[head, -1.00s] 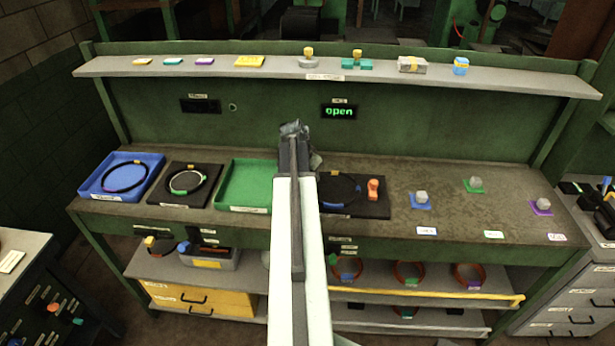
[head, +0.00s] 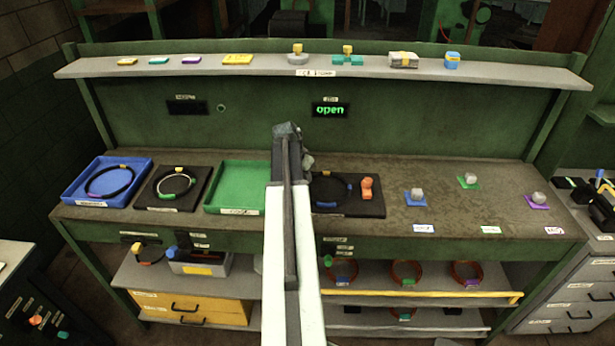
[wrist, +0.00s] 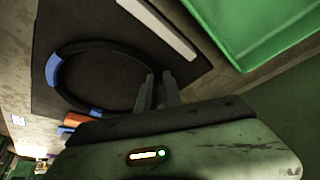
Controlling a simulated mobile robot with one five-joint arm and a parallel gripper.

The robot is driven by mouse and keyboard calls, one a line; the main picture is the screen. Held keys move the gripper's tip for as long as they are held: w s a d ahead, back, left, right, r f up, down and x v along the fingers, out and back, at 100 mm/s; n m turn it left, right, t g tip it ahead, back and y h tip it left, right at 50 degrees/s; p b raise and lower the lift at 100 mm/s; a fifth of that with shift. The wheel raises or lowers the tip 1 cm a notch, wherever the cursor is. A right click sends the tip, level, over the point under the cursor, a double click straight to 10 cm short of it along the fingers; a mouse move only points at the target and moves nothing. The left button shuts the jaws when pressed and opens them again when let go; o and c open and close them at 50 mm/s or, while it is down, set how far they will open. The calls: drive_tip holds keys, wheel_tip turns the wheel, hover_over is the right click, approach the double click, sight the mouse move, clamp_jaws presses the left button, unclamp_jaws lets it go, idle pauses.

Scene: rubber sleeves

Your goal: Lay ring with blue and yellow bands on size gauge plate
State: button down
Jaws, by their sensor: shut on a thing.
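A dark ring with blue bands (wrist: 53,70) lies over a black plate (wrist: 45,28) in the wrist view. My gripper (wrist: 160,88) is shut on the ring's edge there; I cannot tell whether the ring touches the plate. No yellow band shows in that view. In the head view my gripper (head: 287,132) and arm cover the left part of this black plate (head: 375,209), which has an orange part (head: 367,187) at its right. Another black plate (head: 143,199), left of the green tray, carries a pale ring (head: 160,186) with green and yellow marks.
The green tray (head: 212,202) looks empty; it also shows in the wrist view (wrist: 235,30). A blue tray (head: 75,190) at far left holds a dark ring (head: 88,184). Grey weights on coloured pads stand at right. A shelf (head: 200,69) runs above the bench.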

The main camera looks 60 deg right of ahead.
drive_tip(key=c, duration=1.5)
unclamp_jaws()
drive_tip(key=shift+r+p, duration=0.3)
drive_tip(key=shift+p, duration=0.1)
drive_tip(key=p+v, duration=1)
drive_tip(key=v, duration=0.1)
drive_tip(key=shift+a+r+p, duration=0.25)
drive_tip(key=shift+r+p, duration=0.05)
drive_tip(key=shift+p, duration=0.1)
drive_tip(key=shift+w, duration=0.1)
